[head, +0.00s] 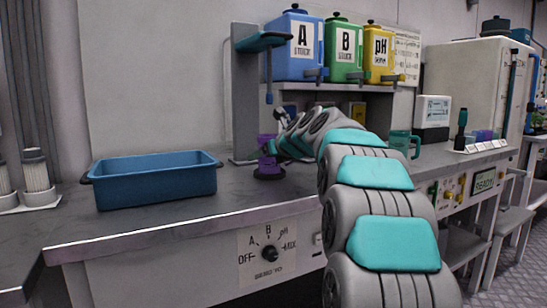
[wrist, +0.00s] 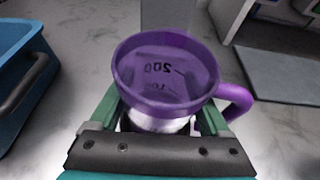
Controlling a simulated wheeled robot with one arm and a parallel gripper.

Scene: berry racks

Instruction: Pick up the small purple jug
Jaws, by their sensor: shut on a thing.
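The small purple jug (wrist: 165,75) fills the middle of the wrist view. Its rim faces the camera, its handle points right, and the marks 200 and 100 show inside. My gripper (wrist: 165,125) is shut on the jug, with green fingers on both sides of its body. In the head view the jug (head: 265,142) is a small purple patch at the end of my arm, above a dark round base on the bench. My gripper hides part of it there. I cannot tell whether the jug touches the surface.
A blue tub (head: 155,180) stands left of the jug on the grey bench (head: 190,218). Blue (head: 292,50), green (head: 343,50) and yellow (head: 379,55) tanks stand on a shelf behind. A teal mug (head: 400,143) stands right of my arm.

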